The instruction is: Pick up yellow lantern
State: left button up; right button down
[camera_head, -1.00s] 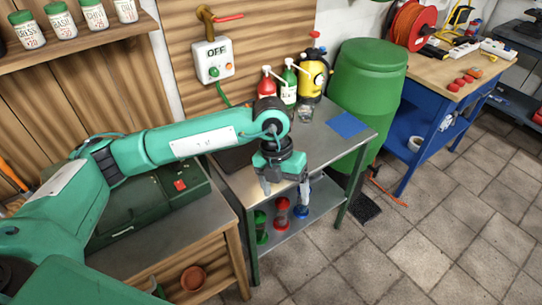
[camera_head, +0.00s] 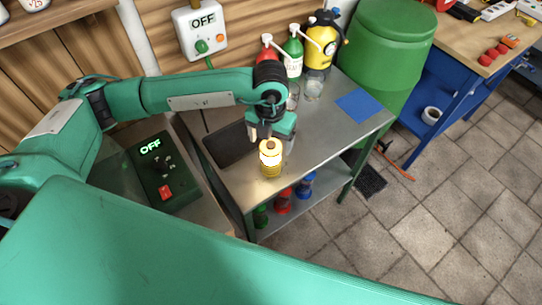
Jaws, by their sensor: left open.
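The yellow lantern (camera_head: 270,160) stands upright near the front edge of the metal table (camera_head: 322,140), its middle glowing pale. My left gripper (camera_head: 267,136) is just above and behind its top, pointing down. It is open with nothing between its fingers. The fingers are partly hidden, and I cannot tell whether they touch the lantern. My right gripper is not in view.
A dark mat (camera_head: 228,146) lies left of the lantern. At the table's back stand a red bottle (camera_head: 268,50), a green bottle (camera_head: 293,52), a yellow sprayer (camera_head: 320,45) and a glass jar (camera_head: 313,89). A blue cloth (camera_head: 358,105) lies right. A green barrel (camera_head: 385,50) stands beyond.

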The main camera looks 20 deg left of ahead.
aim_at(271, 146)
pick_arm(q)
notch_tip(271, 146, down, 3)
jog(key=shift+w+f+p, duration=0.1)
jog(key=shift+p, duration=0.4)
jog(key=f, duration=0.1)
jog(key=f+p, duration=0.1)
jog(key=f, duration=0.1)
jog(key=shift+w+f, duration=0.25)
jog(key=shift+f, duration=0.05)
jog(key=shift+f+p, duration=0.3)
jog(key=shift+f, duration=0.1)
jog(key=shift+c, duration=0.2)
jog(key=c, duration=1.1)
jog(key=shift+c, duration=0.6)
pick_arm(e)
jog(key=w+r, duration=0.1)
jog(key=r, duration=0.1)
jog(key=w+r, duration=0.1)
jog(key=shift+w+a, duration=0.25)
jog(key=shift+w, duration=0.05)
pick_arm(q)
jog(key=shift+r, duration=0.15)
